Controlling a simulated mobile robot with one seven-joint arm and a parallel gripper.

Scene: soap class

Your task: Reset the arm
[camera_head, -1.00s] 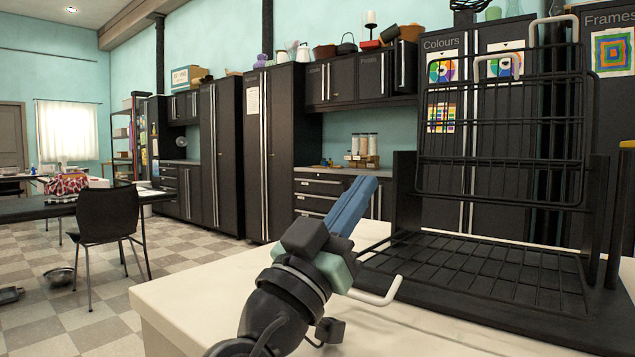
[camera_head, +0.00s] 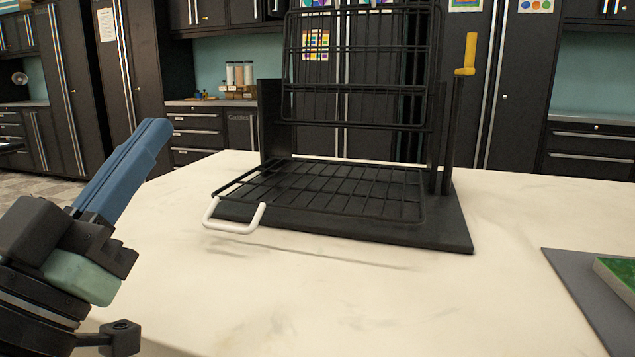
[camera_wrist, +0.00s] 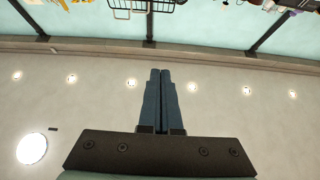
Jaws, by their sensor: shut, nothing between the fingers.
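My gripper (camera_head: 150,135) is at the left of the head view, raised and tilted up to the right, with its blue fingers together. In the wrist view the two blue fingers of my gripper (camera_wrist: 160,74) lie side by side with nothing between them. The wrist camera looks towards the ceiling (camera_wrist: 230,120) and the upper wall. My gripper is apart from the black wire rack and touches nothing that I can see.
A black wire rack (camera_head: 330,195) with a raised wire lid (camera_head: 355,65) and a white handle (camera_head: 234,228) stands on the pale counter (camera_head: 300,310). A grey board (camera_head: 590,290) with a green block (camera_head: 620,275) lies at the right. The counter's front middle is clear.

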